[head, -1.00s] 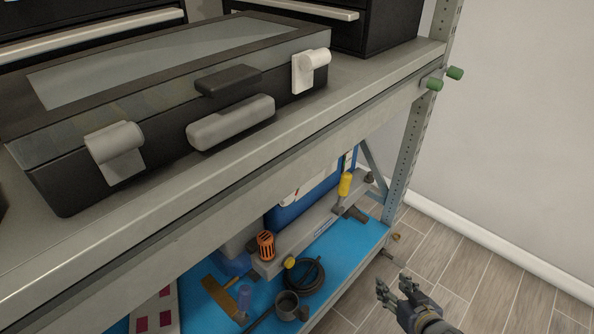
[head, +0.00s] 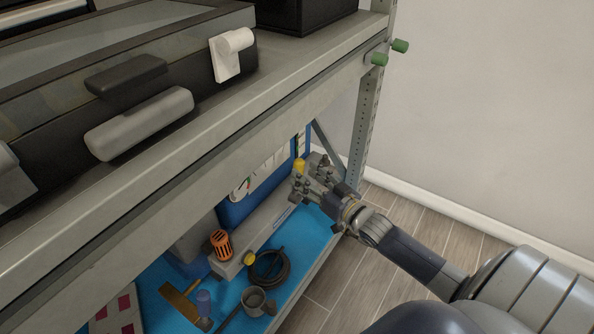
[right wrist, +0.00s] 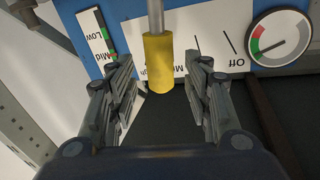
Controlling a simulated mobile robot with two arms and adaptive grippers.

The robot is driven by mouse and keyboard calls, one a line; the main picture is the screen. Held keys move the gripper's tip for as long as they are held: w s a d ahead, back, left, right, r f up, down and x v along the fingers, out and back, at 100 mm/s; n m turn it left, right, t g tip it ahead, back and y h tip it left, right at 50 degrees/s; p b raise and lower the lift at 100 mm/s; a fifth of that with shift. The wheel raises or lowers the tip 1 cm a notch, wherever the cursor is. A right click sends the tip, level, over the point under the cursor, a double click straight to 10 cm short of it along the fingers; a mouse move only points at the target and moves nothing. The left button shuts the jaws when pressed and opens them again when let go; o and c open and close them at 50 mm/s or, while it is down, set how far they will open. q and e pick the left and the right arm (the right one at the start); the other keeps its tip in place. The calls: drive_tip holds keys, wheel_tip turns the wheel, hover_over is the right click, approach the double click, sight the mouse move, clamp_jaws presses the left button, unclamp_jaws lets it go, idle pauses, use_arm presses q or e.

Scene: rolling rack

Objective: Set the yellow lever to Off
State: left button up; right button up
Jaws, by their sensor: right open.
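The yellow lever (head: 300,166) is low on the rack's right end. In the right wrist view its yellow grip (right wrist: 158,64), on a grey rod, lies between my right gripper's two fingers, with gaps on both sides. My right gripper (right wrist: 161,80) is open; in the head view this gripper (head: 306,184) is at the lever. An upside-down "Off" label (right wrist: 238,63) is to the right of the grip. Another label behind the grip is partly hidden. My left gripper is not in view.
A round gauge (right wrist: 279,38) is beside the Off label. A Low/Mid scale (right wrist: 98,30) is at left. The blue lower shelf (head: 160,290) holds a grey mug (head: 256,301), an orange-capped tool (head: 221,244) and a black coil (head: 270,268). The upper shelf edge (head: 200,150) overhangs.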

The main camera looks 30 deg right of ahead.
sight(302, 172)
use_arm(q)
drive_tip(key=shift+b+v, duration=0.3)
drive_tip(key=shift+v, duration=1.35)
use_arm(e)
drive_tip(key=shift+w+a, duration=0.15)
drive_tip(key=shift+w, duration=0.9)
drive_tip(key=shift+w+a, duration=0.1)
drive_tip(key=shift+w, duration=0.9)
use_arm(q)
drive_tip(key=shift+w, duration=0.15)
use_arm(e)
clamp_jaws()
